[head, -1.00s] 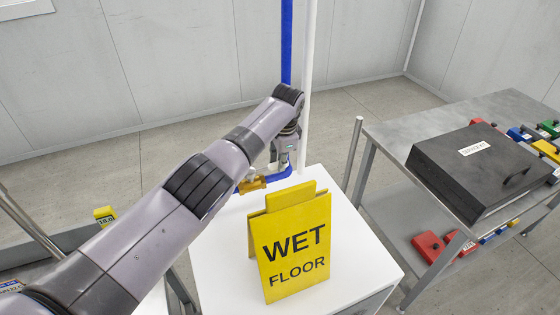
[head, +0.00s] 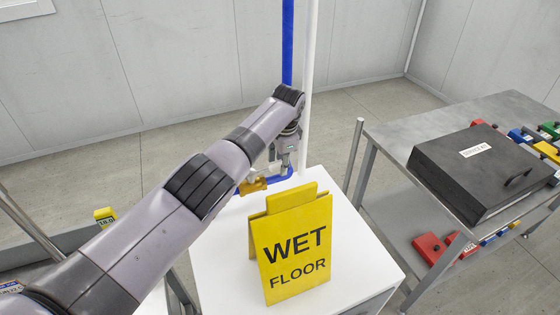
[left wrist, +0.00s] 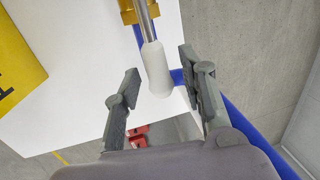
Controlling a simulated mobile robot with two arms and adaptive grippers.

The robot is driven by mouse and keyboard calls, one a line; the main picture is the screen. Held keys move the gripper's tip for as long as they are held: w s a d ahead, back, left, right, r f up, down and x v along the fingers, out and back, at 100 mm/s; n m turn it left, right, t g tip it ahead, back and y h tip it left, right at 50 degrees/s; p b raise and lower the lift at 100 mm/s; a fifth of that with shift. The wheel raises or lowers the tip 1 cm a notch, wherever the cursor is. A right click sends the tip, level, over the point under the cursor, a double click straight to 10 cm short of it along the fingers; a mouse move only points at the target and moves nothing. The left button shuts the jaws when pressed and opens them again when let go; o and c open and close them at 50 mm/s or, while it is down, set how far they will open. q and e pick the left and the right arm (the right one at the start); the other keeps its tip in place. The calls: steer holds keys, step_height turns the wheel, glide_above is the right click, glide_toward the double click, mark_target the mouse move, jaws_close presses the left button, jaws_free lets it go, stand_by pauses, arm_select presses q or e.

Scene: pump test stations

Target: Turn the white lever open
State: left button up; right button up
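In the left wrist view, the white lever (left wrist: 155,70) has a metal shaft and a thick white grip. The shaft runs up to a brass-yellow valve body (left wrist: 138,10) on a blue pipe. My left gripper (left wrist: 159,62) is open, with one finger on each side of the white grip. I see gaps between the grip and the fingers. In the head view, my left gripper (head: 282,158) is beside the blue pipe, just above the yellow valve body (head: 253,185). The lever cannot be made out there. My right gripper is not in view.
A yellow wet-floor sign (head: 292,250) stands on the white cabinet top (head: 350,265) in front of the valve. A white post (head: 307,80) rises behind the gripper. At the right, a metal table (head: 400,130) holds a black case (head: 480,175) and several coloured parts.

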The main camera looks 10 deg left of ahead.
arm_select(q)
step_height(320, 180, up, 12)
steer(key=s+d, duration=0.1)
steer(key=s, duration=0.1)
stand_by(0.4)
steer(key=shift+d+f, duration=0.15)
